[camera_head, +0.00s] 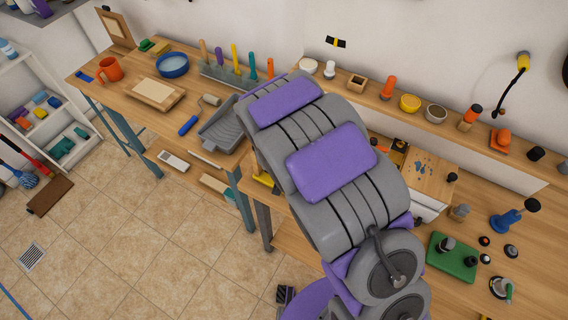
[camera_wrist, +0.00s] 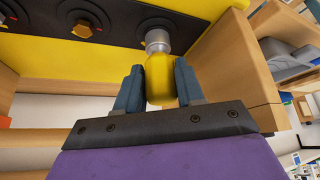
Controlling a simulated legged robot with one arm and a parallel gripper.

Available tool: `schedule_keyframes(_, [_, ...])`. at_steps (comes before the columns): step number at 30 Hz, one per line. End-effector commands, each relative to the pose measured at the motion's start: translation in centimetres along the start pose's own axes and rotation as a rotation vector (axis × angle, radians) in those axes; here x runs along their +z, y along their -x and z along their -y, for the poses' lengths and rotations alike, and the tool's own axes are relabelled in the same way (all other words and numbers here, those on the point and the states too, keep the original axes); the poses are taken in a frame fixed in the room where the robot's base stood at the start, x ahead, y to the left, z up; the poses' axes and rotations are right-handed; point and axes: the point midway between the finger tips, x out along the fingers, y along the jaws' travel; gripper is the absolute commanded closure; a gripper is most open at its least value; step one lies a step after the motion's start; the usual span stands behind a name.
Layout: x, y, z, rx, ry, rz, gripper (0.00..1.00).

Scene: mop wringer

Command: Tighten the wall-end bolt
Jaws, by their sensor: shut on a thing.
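In the wrist view, my gripper (camera_wrist: 160,88) is shut on a yellow tool handle (camera_wrist: 160,80) with a silver socket-like end (camera_wrist: 157,41). The silver end points up at a dark round seat on a black plate (camera_wrist: 120,14), which is fixed to a yellow body (camera_wrist: 30,62). Any bolt head under the socket is hidden, and I cannot tell how far the socket is seated. A gold-orange bolt head (camera_wrist: 82,29) shows to the left on the plate. I cannot tell which bolt is the wall-end one. In the head view, my arm hides the gripper.
A wooden board (camera_wrist: 240,60) stands close to the right of the gripper. The tiled floor (camera_head: 150,230) at left is mostly clear.

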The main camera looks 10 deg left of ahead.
Motion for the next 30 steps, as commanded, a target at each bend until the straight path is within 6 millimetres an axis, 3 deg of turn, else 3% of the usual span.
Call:
schedule_keyframes(9, [-0.1, 0.1, 0.2, 0.119, -0.201, 0.009, 0.92])
schedule_keyframes(30, [-0.8, 1.2, 0.2, 0.112, -0.199, 0.001, 0.92])
